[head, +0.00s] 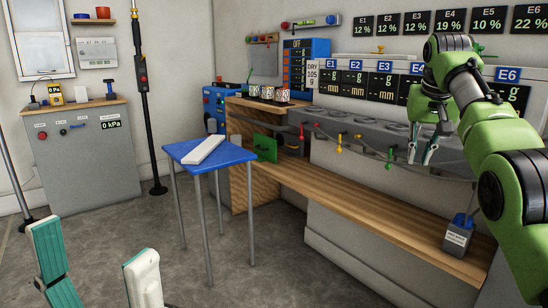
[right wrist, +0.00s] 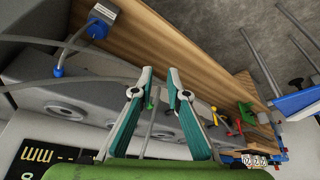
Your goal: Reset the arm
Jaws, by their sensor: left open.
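My left gripper (head: 95,268) shows at the lower left of the head view, its two teal and white fingers wide apart with nothing between them. My right arm (head: 510,165), green and black, comes in from the right side and bends down. My right gripper (head: 422,154) hangs in front of the grey bench with its fingers pointing down. In the right wrist view, its fingertips (right wrist: 160,78) are a short way apart. I see nothing held between them. A thin grey rod or hose shows behind the gap.
A blue table (head: 230,157) with a white slab (head: 204,151) stands mid-room. The wooden shelf (head: 365,212) runs below the bench and its coloured valves (head: 339,146). A grey box with a blue top (head: 457,238) sits at its near end. The floor left of the table is clear.

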